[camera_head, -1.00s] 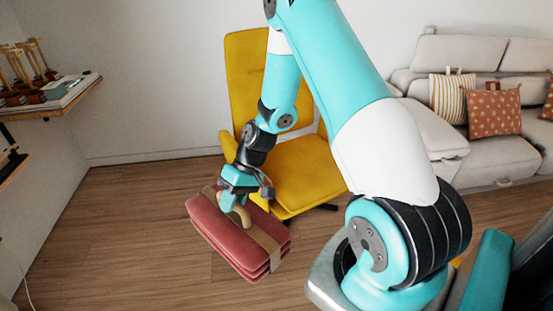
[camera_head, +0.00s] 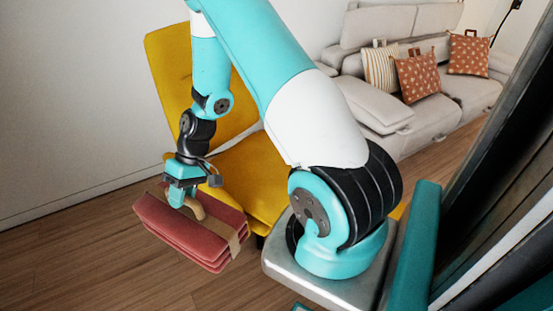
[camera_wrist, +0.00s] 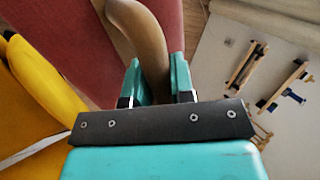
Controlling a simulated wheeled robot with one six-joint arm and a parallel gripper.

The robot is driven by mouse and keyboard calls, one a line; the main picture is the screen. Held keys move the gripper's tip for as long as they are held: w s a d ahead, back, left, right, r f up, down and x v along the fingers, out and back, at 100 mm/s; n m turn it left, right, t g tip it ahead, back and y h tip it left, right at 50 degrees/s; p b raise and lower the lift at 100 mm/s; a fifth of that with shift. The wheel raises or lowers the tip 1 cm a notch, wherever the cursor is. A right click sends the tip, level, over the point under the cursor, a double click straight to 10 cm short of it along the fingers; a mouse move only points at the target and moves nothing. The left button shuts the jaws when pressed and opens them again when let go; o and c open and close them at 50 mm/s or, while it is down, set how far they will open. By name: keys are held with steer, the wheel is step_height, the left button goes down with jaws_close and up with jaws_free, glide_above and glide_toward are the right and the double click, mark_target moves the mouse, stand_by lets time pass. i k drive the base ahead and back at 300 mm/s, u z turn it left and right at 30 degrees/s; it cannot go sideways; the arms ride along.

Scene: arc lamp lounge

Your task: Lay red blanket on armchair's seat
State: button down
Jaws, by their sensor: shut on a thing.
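The folded red blanket (camera_head: 200,240) hangs from my gripper (camera_head: 182,197) in the head view, with a tan band and a curved tan handle. My gripper is shut on that handle, and the blanket is held in the air in front of the yellow armchair. The armchair's seat (camera_head: 255,178) is to the right of and behind the blanket, partly hidden by my arm. Its backrest (camera_head: 168,65) rises behind my arm. In the wrist view, the handle (camera_wrist: 150,45) sits between the fingers, the red blanket (camera_wrist: 70,40) lies beyond, and yellow upholstery (camera_wrist: 35,85) shows at the left.
A light grey sofa (camera_head: 400,125) stands at the back right, with striped and dotted cushions (camera_head: 418,75) on it. A dark panel-like structure (camera_head: 490,170) is close at the right. Wood floor (camera_head: 60,265) is clear at the front left.

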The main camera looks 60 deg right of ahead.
mark_target(264, 171)
steer(key=z, duration=0.55)
steer(key=i, duration=0.65)
steer(key=z, duration=0.9)
steer(key=i, duration=0.25)
steer(key=z, duration=0.25)
